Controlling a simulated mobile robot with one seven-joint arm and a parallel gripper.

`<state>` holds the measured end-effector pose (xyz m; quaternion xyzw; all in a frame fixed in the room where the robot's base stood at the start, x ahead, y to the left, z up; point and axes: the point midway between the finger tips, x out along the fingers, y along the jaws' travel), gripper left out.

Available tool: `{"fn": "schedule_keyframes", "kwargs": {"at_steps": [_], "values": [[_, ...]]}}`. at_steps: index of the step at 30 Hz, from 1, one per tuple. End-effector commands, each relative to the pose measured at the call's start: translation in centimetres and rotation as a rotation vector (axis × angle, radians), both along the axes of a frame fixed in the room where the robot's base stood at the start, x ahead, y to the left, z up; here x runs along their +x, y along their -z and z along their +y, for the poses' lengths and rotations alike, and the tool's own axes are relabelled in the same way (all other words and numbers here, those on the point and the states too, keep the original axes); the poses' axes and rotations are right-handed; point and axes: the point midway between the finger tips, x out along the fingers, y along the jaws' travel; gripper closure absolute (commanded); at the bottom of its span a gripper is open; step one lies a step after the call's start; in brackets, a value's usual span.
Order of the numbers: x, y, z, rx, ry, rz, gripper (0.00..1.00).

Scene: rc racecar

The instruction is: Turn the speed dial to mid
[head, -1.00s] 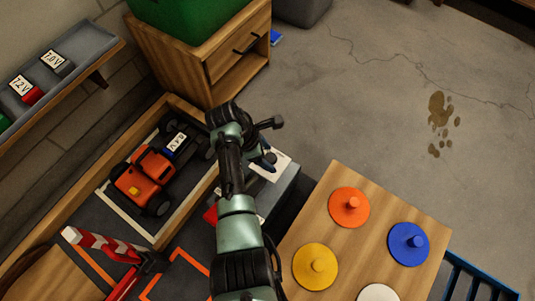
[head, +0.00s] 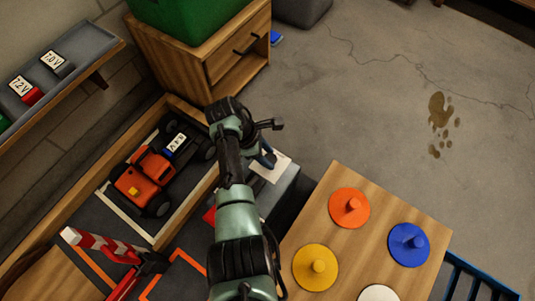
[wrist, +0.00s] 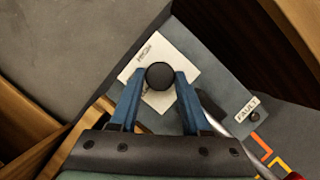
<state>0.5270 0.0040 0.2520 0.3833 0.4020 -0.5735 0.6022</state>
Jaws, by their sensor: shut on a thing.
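The speed dial (wrist: 161,76) is a round black knob on a white label plate in the wrist view. The word HIGH shows on the plate (wrist: 157,48); the other markings are partly hidden, and I cannot tell where the dial points. My gripper (wrist: 158,88) has its two blue fingers on either side of the knob, shut on it. In the head view my gripper (head: 265,157) is over the grey control box (head: 283,187), and the arm hides the knob.
A FAULT label (wrist: 246,108) sits on the same box. An orange car (head: 147,175) lies in a wood-edged track at left. A table with coloured pegged discs (head: 350,207) is at right. A red-white barrier (head: 100,246) stands at lower left.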

Motion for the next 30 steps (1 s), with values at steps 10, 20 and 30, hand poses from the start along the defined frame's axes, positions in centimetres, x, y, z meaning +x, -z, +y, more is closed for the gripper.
{"fn": "schedule_keyframes", "kwargs": {"at_steps": [10, 20, 30], "values": [[0.31, 0.23, -0.01, 0.000, 0.293, 0.001, 1.00], [0.44, 0.22, -0.08, 0.001, 0.521, 0.002, 1.00], [0.46, 0.10, -0.11, 0.001, 0.628, 0.002, 1.00]]}}
